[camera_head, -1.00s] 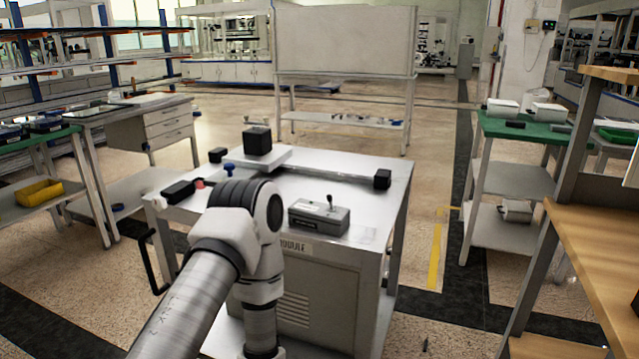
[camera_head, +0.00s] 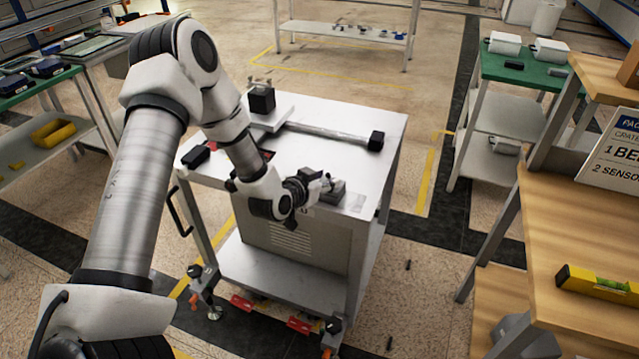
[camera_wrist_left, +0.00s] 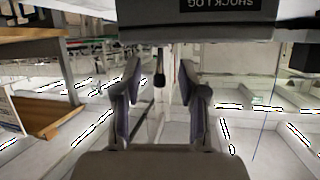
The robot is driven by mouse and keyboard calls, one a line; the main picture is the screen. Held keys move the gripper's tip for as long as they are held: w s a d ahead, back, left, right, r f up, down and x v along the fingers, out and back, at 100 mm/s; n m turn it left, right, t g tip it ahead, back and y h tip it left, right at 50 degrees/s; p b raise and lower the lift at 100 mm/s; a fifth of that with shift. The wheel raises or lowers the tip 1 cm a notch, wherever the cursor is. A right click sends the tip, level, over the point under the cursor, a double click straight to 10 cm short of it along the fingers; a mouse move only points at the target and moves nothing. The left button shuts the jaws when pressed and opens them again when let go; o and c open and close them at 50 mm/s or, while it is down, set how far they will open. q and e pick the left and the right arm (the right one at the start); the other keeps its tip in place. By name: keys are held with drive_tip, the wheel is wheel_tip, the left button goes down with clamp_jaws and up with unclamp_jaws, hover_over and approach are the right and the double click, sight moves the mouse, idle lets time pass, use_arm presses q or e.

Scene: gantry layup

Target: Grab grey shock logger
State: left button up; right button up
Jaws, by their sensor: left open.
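The grey shock logger (camera_head: 338,193) is a small box on top of the metal cart (camera_head: 365,125), near its front right part. My left arm partly hides it in the head view. In the left wrist view the logger (camera_wrist_left: 215,30) fills the top, with its dark label reading upside down. My left gripper (camera_head: 325,182) is right at the logger in the head view. In the left wrist view its two fingers (camera_wrist_left: 160,92) are apart with nothing gripped between them. Whether they touch the logger I cannot tell. My right gripper is not in view.
A long bar with a black end block (camera_head: 376,141) lies across the cart top behind the logger. A black block (camera_head: 262,100) stands on a plate at the back. A wooden bench (camera_head: 570,230) with a yellow level (camera_head: 597,284) is on the right.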

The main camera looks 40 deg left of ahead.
use_arm(q)
drive_tip(key=shift+x, duration=1.05)
clamp_jaws()
drive_tip(key=shift+r, duration=0.1)
